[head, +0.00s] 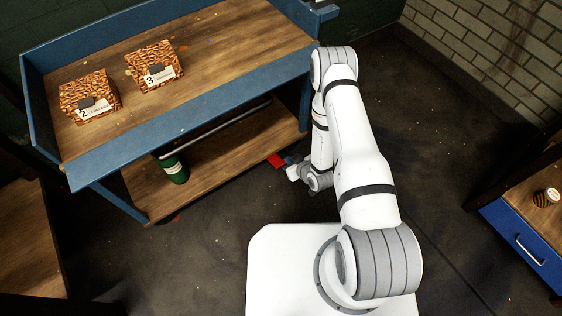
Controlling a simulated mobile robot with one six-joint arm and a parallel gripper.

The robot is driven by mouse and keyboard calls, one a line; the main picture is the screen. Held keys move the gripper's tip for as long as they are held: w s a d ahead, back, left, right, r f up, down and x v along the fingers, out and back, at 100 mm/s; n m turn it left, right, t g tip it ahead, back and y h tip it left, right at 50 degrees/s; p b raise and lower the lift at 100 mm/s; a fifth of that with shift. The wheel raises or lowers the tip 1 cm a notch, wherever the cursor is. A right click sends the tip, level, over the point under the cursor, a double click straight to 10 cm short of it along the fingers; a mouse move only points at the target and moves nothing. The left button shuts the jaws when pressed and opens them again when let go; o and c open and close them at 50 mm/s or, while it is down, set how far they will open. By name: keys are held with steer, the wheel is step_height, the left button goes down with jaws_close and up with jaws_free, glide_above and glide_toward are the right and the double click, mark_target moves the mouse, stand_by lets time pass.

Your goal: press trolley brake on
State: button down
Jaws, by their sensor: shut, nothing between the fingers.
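The trolley (190,112) has a blue frame and two wooden shelves and stands at the upper left. A small red piece (275,161), which looks like a brake pedal, sticks out low by its right end. A small blue piece (289,160) is just right of the red one. My gripper (292,173) is low beside these pieces, at the end of my bent arm. It is shut and holds nothing that I can see. Its fingertips are small and partly hidden, so I cannot tell whether they touch the red piece.
Two patterned boxes, marked 2 (90,100) and 3 (155,67), stand on the top shelf. A green bottle (174,168) is on the lower shelf. A blue-drawer cabinet (518,243) with a striped jar (546,198) is at right. Dark floor (440,150) lies open between.

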steer(key=b, duration=0.3)
glide_above(281, 164)
steer(key=w+a, duration=0.1)
step_height(281, 164, down, 6)
steer(key=shift+w+f, duration=0.1)
steer(key=shift+f, duration=0.15)
steer(key=shift+s+d+f+b, duration=0.15)
steer(key=shift+s+f+b, duration=0.15)
steer(key=shift+f, duration=0.3)
steer(key=shift+s+d+f+b, duration=0.15)
steer(key=shift+f+b, duration=0.1)
steer(key=shift+f, duration=0.3)
steer(key=shift+s+d+f, duration=0.15)
steer(key=shift+s+f, duration=0.1)
steer(key=shift+f, duration=0.25)
steer(key=shift+f+b, duration=0.1)
steer(key=shift+b, duration=0.2)
